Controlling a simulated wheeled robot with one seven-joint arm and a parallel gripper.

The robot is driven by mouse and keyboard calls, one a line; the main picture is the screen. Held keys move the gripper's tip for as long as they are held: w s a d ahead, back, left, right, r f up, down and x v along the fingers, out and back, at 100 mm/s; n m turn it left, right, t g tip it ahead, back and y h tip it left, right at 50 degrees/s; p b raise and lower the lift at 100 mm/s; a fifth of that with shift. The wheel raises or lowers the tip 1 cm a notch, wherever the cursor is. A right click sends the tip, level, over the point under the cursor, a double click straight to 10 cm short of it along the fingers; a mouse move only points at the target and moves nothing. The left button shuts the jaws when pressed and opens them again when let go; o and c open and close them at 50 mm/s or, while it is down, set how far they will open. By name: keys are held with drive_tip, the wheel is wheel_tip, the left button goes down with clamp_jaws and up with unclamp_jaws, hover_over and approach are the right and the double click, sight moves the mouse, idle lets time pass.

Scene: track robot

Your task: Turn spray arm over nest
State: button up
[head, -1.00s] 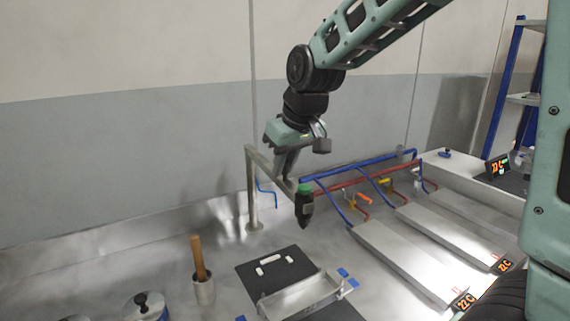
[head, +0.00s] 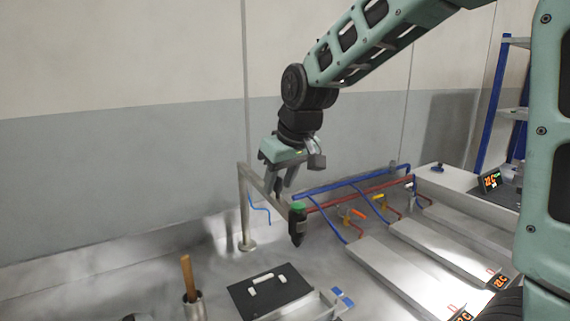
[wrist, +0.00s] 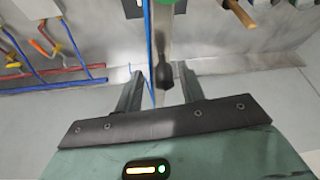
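The spray arm (head: 262,187) is a grey bar reaching from the top of an upright post toward the front right. A black nozzle (head: 298,226) with a green collar hangs at its free end. My gripper (head: 281,192) is above and behind the bar, close to the nozzle end, with its fingers apart. In the wrist view, my gripper (wrist: 163,78) has the bar (wrist: 161,45) and a dark knob between its spread fingers; I cannot tell whether they touch. The nest is probably the black plate (head: 240,296) with white pieces, left of and below the nozzle.
Blue and red pipes (head: 350,184) with valves run behind several metal trays (head: 400,275) at the right. A wooden-handled tool (head: 187,278) stands in a metal cup (head: 193,307) at the front left. A wall closes the back. Bare bench lies left of the post.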

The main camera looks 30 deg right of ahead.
drive_tip(key=b+v, duration=0.1)
drive_tip(key=v, duration=1.6)
drive_tip(key=shift+d+r, duration=0.1)
drive_tip(key=shift+r, duration=0.05)
